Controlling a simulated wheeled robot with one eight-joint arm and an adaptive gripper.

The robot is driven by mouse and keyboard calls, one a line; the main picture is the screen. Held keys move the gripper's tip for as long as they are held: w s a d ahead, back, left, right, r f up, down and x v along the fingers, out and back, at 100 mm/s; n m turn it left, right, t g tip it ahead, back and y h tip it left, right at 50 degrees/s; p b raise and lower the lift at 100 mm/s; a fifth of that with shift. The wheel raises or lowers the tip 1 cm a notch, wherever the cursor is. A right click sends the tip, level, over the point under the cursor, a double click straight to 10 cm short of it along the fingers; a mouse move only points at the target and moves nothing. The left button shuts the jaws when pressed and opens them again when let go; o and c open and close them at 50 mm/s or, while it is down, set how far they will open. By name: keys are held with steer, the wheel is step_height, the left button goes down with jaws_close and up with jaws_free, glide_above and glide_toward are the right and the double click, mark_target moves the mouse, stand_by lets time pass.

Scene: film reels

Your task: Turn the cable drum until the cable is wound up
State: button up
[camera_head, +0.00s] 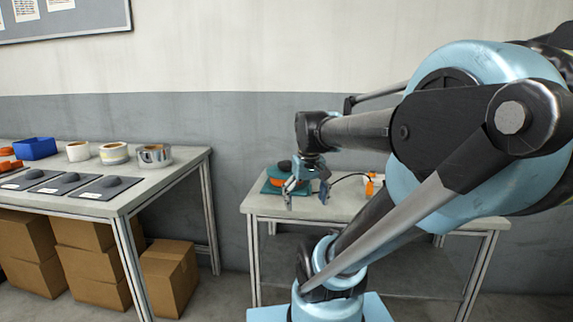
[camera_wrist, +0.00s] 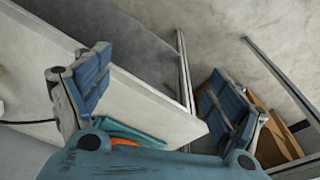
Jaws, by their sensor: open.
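The cable drum (camera_head: 276,182) sits on the small table (camera_head: 262,206). It has an orange body, a teal base and a dark top. A dark cable (camera_head: 345,178) arcs to the right of it toward a small orange piece (camera_head: 370,184). My gripper (camera_head: 306,191) is open with its fingers pointing down, in front of the drum in the head view and partly covering it. In the wrist view my two fingers (camera_wrist: 160,100) are spread wide with nothing between them. The drum's teal base (camera_wrist: 128,132) and orange body (camera_wrist: 124,142) show there, partly hidden behind my gripper's body.
A longer table (camera_head: 150,192) on the left holds a blue bin (camera_head: 35,148), several cups or rings and dark mats with grey lumps. Cardboard boxes (camera_head: 170,275) stand under it. A gap of floor lies between the tables. A wall is close behind.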

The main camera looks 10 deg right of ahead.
steer(key=w+r+n+g, duration=0.1)
steer(key=w+r, duration=0.6)
steer(key=w, duration=0.2)
steer(key=w+r+n, duration=0.1)
steer(key=w+r, duration=0.5)
steer(key=w, duration=0.3)
step_height(320, 180, up, 4)
steer(key=n, duration=0.2)
glide_above(286, 163)
steer(key=shift+g, duration=0.4)
steer(key=f, duration=1.6)
steer(key=shift+d+f, duration=0.2)
steer(key=shift+f, duration=0.1)
steer(key=c, duration=1.5)
steer(key=shift+a, duration=0.1)
